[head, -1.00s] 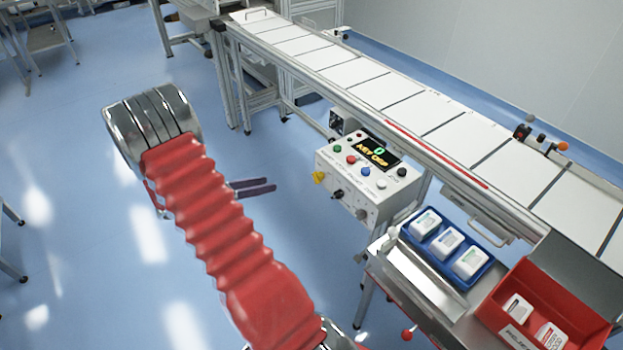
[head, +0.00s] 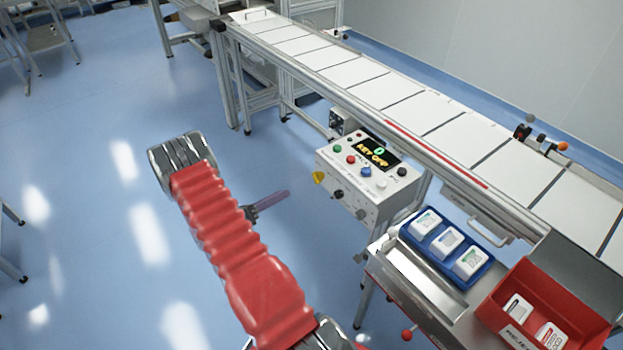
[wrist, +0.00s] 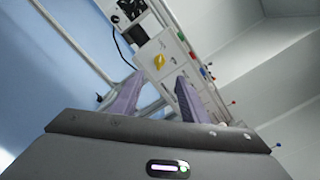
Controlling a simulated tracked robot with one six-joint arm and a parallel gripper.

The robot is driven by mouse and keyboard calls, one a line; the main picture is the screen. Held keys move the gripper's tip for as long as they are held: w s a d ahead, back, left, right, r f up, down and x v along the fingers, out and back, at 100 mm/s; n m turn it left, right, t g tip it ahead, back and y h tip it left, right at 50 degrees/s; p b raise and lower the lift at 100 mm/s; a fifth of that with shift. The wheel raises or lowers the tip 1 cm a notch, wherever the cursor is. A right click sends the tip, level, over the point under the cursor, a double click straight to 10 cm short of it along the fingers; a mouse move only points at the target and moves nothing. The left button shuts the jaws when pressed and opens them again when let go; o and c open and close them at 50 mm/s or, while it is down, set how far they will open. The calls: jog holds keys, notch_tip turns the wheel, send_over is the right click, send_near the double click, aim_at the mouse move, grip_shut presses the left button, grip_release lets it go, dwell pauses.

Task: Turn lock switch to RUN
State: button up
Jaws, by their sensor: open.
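The control box (head: 352,178) stands beside the conveyor frame in the head view. Its display (head: 376,151) shows a green 0 above yellow text that looks like KEY OFF. On its front face are a yellow knob (head: 319,177), a black knob (head: 338,194) and a small silver round part (head: 361,213) that may be the lock switch; its setting is too small to read. In the wrist view the yellow knob (wrist: 159,62) shows beyond my fingers. My gripper (head: 285,195) is open and empty, left of the box and apart from it. Its two purple fingers (wrist: 157,97) are spread.
The conveyor (head: 400,108) runs behind the box. A blue tray (head: 489,277) with white items and a red reject bin (head: 585,325) sit on a bench to the right. A red-ball lever (head: 407,336) sticks out in front.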

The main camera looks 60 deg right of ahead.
aim_at(318, 177)
jog(key=x, duration=1.3)
jog(key=shift+s+d, duration=0.2)
jog(key=shift+d, duration=0.15)
